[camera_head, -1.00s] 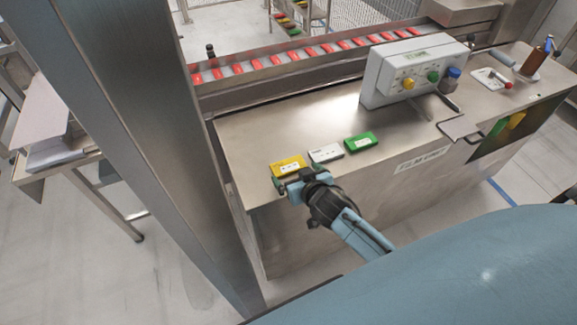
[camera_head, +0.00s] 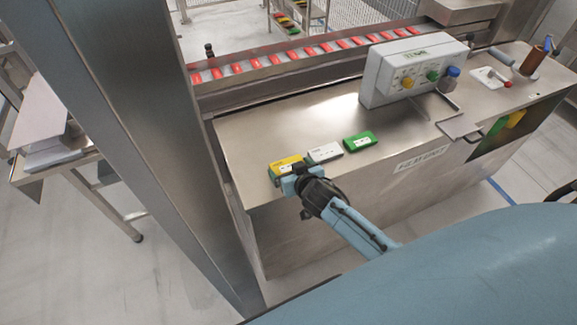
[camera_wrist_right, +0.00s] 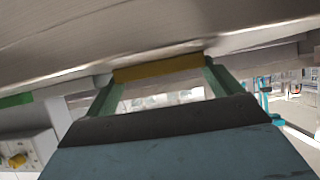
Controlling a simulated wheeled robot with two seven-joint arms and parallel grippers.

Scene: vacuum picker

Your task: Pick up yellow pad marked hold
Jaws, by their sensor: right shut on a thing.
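The yellow pad (camera_head: 285,164) with a pale label lies at the left end of a row of pads near the front edge of the steel table. My right gripper (camera_head: 292,179) reaches it from the front and partly hides it. In the right wrist view the yellow pad (camera_wrist_right: 158,68) spans between the two green fingertips of my right gripper (camera_wrist_right: 160,75), which is shut on it. I cannot tell whether the pad is lifted off the table. My left gripper is not in view.
A white pad (camera_head: 325,153) and a green pad (camera_head: 360,141) lie to the right of the yellow one. A grey control box (camera_head: 410,68) with knobs stands farther back. A conveyor (camera_head: 300,55) with red items runs behind. The steel table (camera_head: 260,125) is bare behind the pads.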

